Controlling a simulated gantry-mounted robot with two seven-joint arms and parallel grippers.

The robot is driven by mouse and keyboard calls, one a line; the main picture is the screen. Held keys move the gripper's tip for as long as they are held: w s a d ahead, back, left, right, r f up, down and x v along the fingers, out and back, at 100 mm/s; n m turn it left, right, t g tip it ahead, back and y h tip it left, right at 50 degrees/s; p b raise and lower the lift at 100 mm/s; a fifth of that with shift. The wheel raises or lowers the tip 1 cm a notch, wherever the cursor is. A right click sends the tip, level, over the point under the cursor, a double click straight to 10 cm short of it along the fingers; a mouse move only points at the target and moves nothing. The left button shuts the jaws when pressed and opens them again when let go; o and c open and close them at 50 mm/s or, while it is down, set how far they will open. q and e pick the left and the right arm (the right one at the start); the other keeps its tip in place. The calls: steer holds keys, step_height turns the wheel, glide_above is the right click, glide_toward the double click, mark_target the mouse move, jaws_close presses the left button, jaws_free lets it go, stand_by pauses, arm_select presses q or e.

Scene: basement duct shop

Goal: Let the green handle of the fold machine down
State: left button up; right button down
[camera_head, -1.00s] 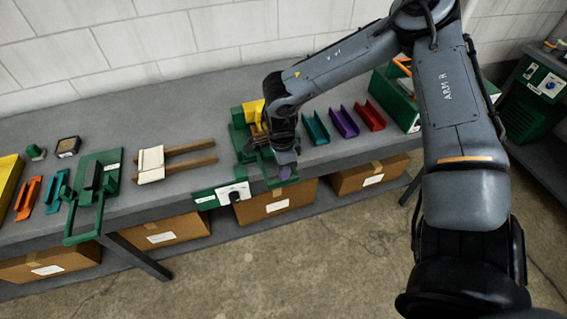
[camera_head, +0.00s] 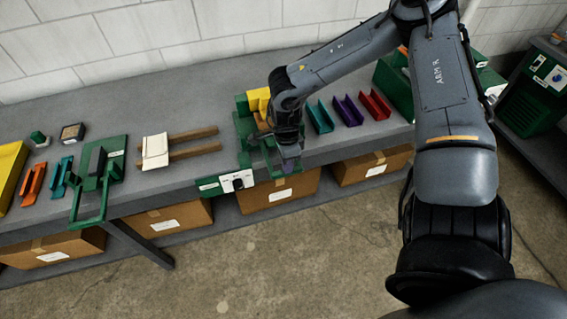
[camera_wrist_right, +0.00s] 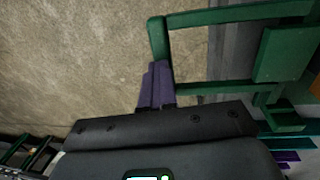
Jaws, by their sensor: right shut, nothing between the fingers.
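The fold machine (camera_head: 243,136), green with a yellow block (camera_head: 258,101) on top, stands at the bench's front edge, partly hidden by my right arm. Its green handle shows in the right wrist view as a U-shaped frame (camera_wrist_right: 157,38) reaching out past the bench edge over the floor. My right gripper (camera_head: 289,164) is shut and empty at the handle. In the right wrist view its purple fingers (camera_wrist_right: 157,84) overlap the outer bar of the handle; I cannot tell whether they touch. My left gripper is not in view.
A second green machine with a lowered frame (camera_head: 93,207) stands at left. A white board with wooden bars (camera_head: 156,152) lies between the machines. Teal, purple and red channels (camera_head: 348,111) lie to the right. Cardboard boxes (camera_head: 278,191) sit on the shelf below. Floor in front is clear.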

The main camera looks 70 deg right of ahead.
steer(key=shift+s+d+f, duration=0.15)
steer(key=shift+s+f, duration=0.05)
steer(key=shift+f, duration=0.1)
steer(key=shift+r, duration=0.1)
